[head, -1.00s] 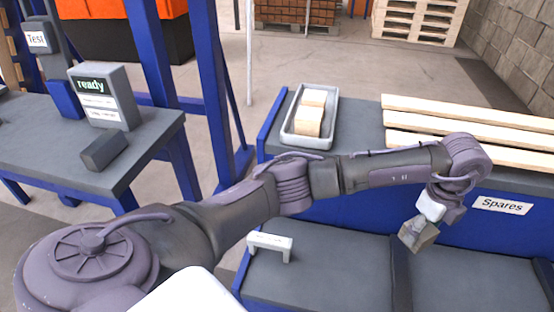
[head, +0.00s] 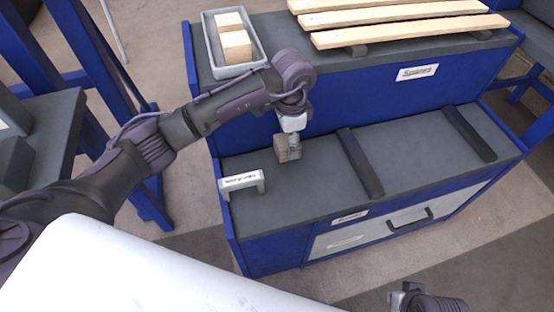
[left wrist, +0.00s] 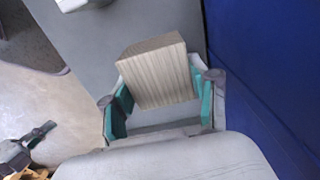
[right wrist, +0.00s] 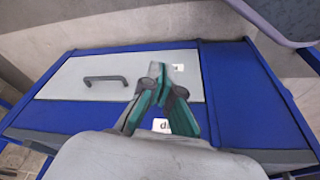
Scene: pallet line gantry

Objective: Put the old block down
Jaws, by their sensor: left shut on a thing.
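The old block (head: 281,146), a worn grey-brown wooden cube, is in my left gripper (head: 289,139) over the rear left part of the lower grey bench top (head: 315,185). In the left wrist view the block (left wrist: 158,75) sits between the teal pads of the left gripper (left wrist: 163,90), which is shut on it. I cannot tell whether the block touches the bench top. My right gripper (right wrist: 166,75) is empty in front of the bench's drawer side, its fingertips close together. It also shows at the bottom edge of the head view (head: 402,297).
A white labelled bracket (head: 241,182) stands left of the block. Dark strips (head: 361,163) cross the bench top to its right. On the raised shelf behind are a grey tray (head: 213,52) with two light blocks and several planks (head: 400,30). The blue Spares panel (head: 350,85) rises behind.

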